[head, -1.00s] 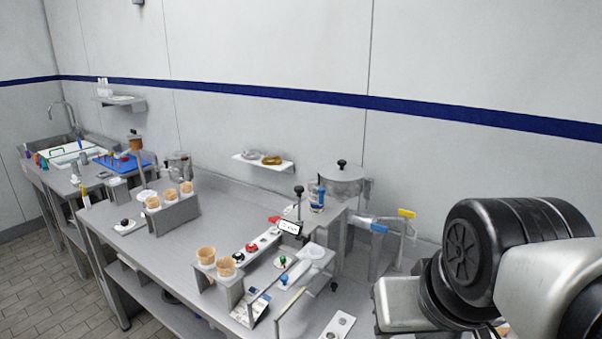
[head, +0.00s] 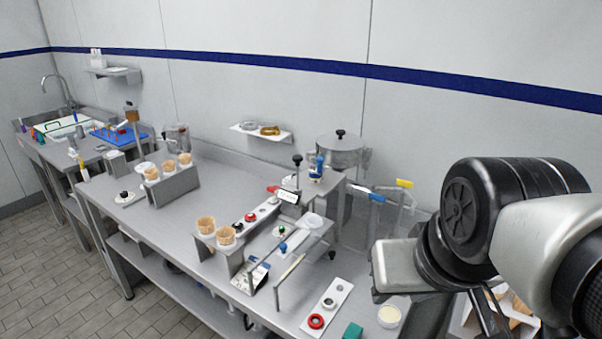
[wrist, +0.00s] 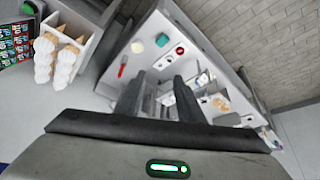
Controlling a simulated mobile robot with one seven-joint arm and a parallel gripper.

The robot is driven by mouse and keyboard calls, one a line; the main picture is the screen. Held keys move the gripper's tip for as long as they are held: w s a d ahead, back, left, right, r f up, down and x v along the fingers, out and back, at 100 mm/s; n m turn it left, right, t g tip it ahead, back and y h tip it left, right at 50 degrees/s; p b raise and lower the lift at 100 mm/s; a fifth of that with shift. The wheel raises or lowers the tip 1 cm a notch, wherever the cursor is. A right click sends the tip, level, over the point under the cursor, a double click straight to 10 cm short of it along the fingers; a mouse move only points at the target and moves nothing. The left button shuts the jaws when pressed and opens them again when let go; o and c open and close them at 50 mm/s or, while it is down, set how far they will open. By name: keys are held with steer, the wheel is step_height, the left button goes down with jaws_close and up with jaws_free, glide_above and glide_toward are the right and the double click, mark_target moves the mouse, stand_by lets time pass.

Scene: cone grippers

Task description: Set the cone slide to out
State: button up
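I cannot tell for sure which part is the cone slide. A small station on the bench has a blue knob (head: 283,247) and a green knob (head: 281,230) beside a clear-sided frame (head: 312,240). Left of it, two cones (head: 225,235) stand in a metal holder (head: 231,260). My gripper (wrist: 160,82) shows in the wrist view with its two dark fingers apart and nothing between them. It points towards the bench from some distance and touches nothing. In the head view it is partly cut off at the lower right.
A white plate with a red ring (head: 316,321), a green block (head: 353,331) and a round tub (head: 389,316) are at the bench's near right. A three-cone holder (head: 172,187) stands further left. White-topped cones (wrist: 44,58) show in the wrist view. Clear floor (head: 60,270) lies front left.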

steer(key=shift+o, duration=0.2)
steer(key=n+g+y+b, duration=0.25)
steer(key=n+b, duration=0.45)
steer(key=b, duration=0.4)
glide_above(283, 245)
steer(key=s+d, duration=0.4)
steer(key=s, duration=0.2)
step_height(283, 245, down, 7)
steer(key=shift+t, duration=0.25)
steer(key=b+x, duration=0.1)
steer(key=x, duration=1.6)
steer(key=shift+w+b, duration=0.1)
steer(key=shift+b, duration=0.25)
steer(key=shift+d, duration=0.1)
jaws_close()
